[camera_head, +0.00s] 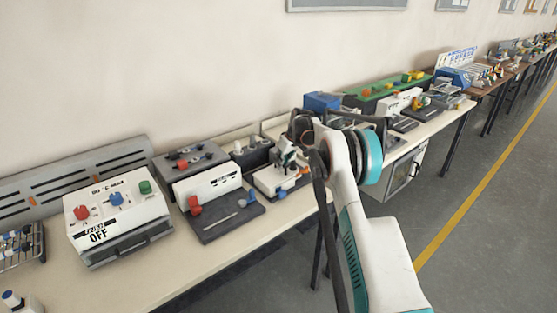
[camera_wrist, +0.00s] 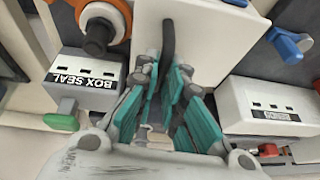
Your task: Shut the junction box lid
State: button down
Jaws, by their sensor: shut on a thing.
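In the wrist view, a white flat panel (camera_wrist: 215,38), which looks like the junction box lid, is at the top centre. A dark upright bar or handle (camera_wrist: 168,35) stands in front of it. My gripper (camera_wrist: 168,75), with teal finger pads, is closed around the lower part of this bar, and the fingers hide the grip. In the head view, my gripper (camera_head: 291,150) is over a small white device (camera_head: 276,180) on the bench, partly hidden by my arm. I cannot tell the lid's angle.
Another labelled white box (camera_wrist: 265,105) is at right. In the head view, a grey-and-white unit (camera_head: 210,190) and an "OFF" box (camera_head: 118,215) stand left along the bench.

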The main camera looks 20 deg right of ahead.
jog(key=shift+d+f, duration=0.15)
jog(key=shift+f, duration=0.2)
jog(key=c, duration=1.7)
grip_release()
jog(key=shift+d+f, duration=0.15)
jog(key=v, duration=1.2)
